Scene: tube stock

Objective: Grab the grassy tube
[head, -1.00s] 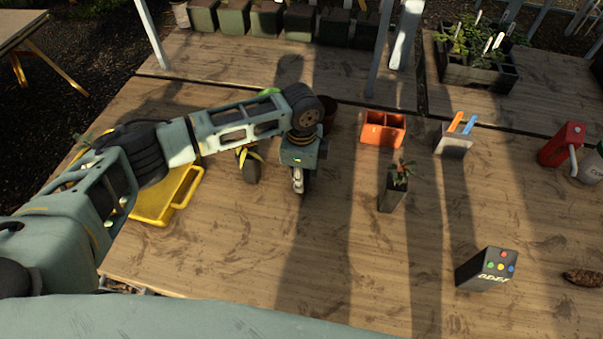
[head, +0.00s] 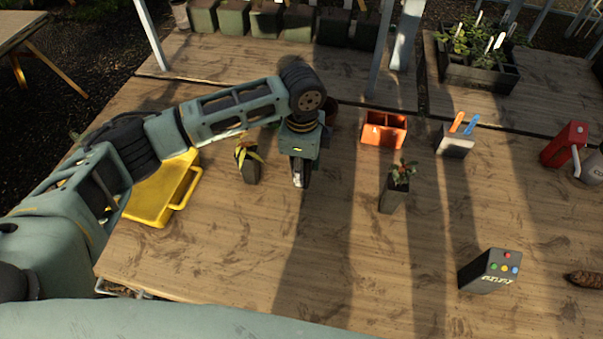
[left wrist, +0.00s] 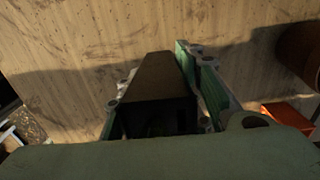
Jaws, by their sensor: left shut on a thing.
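My left gripper (head: 301,173) is over the middle of the bench in the head view. In the left wrist view it is shut on a dark tapered tube (left wrist: 158,80), which sits between the two fingers. No leaves show on this tube, and the arm hides much of it in the head view. A dark tube with yellow-green strappy leaves (head: 249,165) stands just left of the gripper, apart from it. Another dark tube with a reddish-green plant (head: 395,193) stands to the right. My right gripper is not in view.
A yellow tray (head: 160,196) lies to the left. An orange divided box (head: 384,130), a label holder (head: 455,143) and a red can (head: 565,145) stand toward the back and right. A dark box with coloured buttons (head: 489,270) is front right. The front middle is clear.

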